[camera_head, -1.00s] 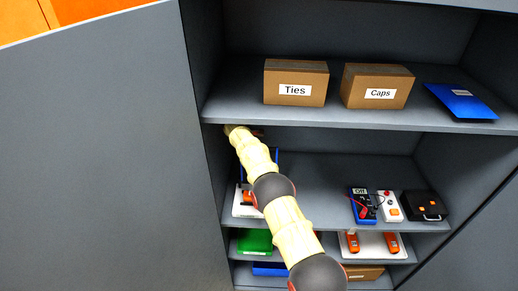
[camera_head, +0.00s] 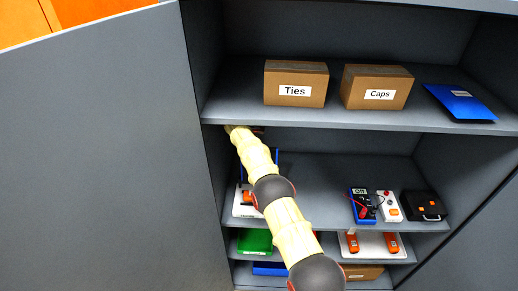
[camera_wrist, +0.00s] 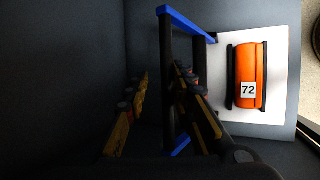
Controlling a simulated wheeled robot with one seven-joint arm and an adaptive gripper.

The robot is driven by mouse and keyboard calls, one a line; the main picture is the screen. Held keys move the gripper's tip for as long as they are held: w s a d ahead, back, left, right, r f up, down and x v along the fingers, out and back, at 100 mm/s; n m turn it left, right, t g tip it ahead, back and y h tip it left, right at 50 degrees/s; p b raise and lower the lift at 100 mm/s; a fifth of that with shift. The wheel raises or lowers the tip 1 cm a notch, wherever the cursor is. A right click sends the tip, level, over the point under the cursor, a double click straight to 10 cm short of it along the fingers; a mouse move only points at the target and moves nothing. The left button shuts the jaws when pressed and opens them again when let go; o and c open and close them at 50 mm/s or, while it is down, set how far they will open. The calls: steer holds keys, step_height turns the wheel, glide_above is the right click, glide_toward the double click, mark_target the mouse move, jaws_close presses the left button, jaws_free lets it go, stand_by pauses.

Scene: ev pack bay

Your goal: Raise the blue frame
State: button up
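The blue frame (camera_wrist: 188,24) shows in the wrist view as a blue bar at the top, a blue piece at the bottom and dark uprights between them. It stands beside a white plate (camera_wrist: 225,50) bearing an orange block (camera_wrist: 247,78) labelled 72. In the head view part of the frame (camera_head: 277,164) shows thin and blue behind my arm on the middle shelf. My gripper (camera_wrist: 161,76) is open in the wrist view, its fingers on either side of the nearer upright. The upright is closer to the right finger; I cannot tell whether they touch.
The upper shelf (camera_head: 240,108) is close above my arm, with boxes marked Ties (camera_head: 296,84) and Caps (camera_head: 377,87). The cabinet side wall is close at left. A meter (camera_head: 361,205) and a black case (camera_head: 424,206) stand at the right of the middle shelf.

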steer(key=shift+o, duration=0.2)
steer(key=shift+s+f, duration=0.1)
steer(key=shift+f, duration=0.2)
steer(key=shift+s+b, duration=0.3)
steer(key=shift+b, duration=0.45)
